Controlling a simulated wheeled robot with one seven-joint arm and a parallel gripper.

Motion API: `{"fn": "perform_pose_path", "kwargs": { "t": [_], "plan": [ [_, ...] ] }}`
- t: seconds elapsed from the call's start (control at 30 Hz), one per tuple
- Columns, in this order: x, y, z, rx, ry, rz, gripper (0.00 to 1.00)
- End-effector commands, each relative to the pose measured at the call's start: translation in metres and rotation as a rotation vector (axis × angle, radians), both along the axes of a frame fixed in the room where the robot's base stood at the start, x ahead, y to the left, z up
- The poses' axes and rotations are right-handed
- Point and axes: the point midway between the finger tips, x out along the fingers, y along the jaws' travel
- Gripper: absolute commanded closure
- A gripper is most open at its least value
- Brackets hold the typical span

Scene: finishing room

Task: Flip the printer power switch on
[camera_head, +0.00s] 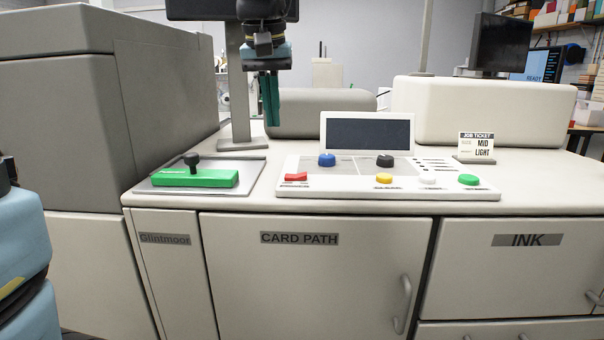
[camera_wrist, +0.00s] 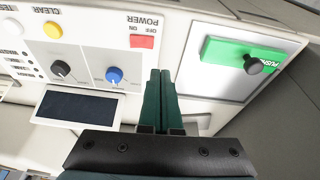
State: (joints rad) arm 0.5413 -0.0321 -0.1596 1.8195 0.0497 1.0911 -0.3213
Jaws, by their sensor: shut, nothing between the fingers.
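The printer's power switch (camera_head: 296,177) is a small red rocker at the left front of the white control panel (camera_head: 400,188). In the wrist view the red switch (camera_wrist: 142,41) sits beside the words POWER, OFF and ON; I cannot tell which way it is set. My gripper (camera_head: 271,122) points down above and behind the panel's left part, well clear of the switch. Its dark green fingers are together and empty. In the wrist view the fingertips (camera_wrist: 161,72) appear below and right of the switch, beside the blue knob.
A blue knob (camera_head: 327,160) and a black knob (camera_head: 385,160) stand behind the switch, before a dark screen (camera_head: 368,134). Yellow (camera_head: 384,178), white and green buttons lie to the right. A green block with a black knob (camera_head: 195,178) lies left. A monitor post (camera_head: 237,95) stands close to my gripper.

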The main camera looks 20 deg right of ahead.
Motion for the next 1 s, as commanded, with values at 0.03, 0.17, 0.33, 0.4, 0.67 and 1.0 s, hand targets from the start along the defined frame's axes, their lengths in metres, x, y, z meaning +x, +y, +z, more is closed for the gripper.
{"fn": "perform_pose_path", "kwargs": {
  "t": [0.03,0.17,0.33,0.4,0.67,1.0],
  "plan": [
    [-0.008,-0.013,0.008,-0.009,-0.01,-0.018,1.0],
    [-0.023,-0.031,0.03,-0.017,-0.016,-0.04,1.0],
    [-0.029,-0.036,0.039,-0.02,-0.017,-0.046,1.0],
    [-0.029,-0.036,0.04,-0.019,-0.017,-0.046,1.0],
    [-0.028,-0.036,0.037,-0.019,-0.015,-0.046,1.0],
    [-0.016,-0.044,-0.011,-0.015,-0.011,-0.046,1.0]
  ]
}}
